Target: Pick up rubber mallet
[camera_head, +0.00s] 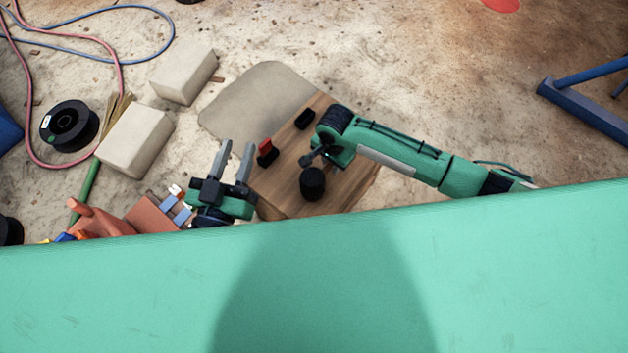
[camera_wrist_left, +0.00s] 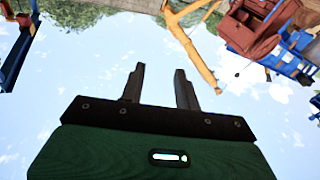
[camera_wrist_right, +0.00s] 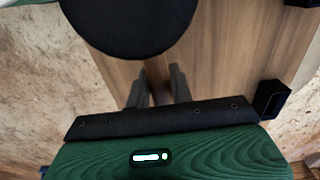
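A black cylinder (camera_head: 313,184), apparently the mallet head, is at the near part of a wooden top (camera_head: 277,192). A large black round face (camera_wrist_right: 130,20) fills the top of the right wrist view. My right gripper (camera_head: 312,158) is just behind the cylinder, low over the wood. In the right wrist view its fingers (camera_wrist_right: 159,85) are a little apart, with a darker brown strip between them. Whether this strip is a handle and whether they grip it is unclear. My left gripper (camera_head: 235,160) is open and empty, left of the wooden top.
A black item with a red part (camera_head: 266,152) and another black item (camera_head: 305,118) are on the wood. Pale blocks (camera_head: 136,138), a black spool (camera_head: 69,126) and cables lie left. A blue frame (camera_head: 585,110) stands right. A green surface (camera_head: 480,280) fills the foreground.

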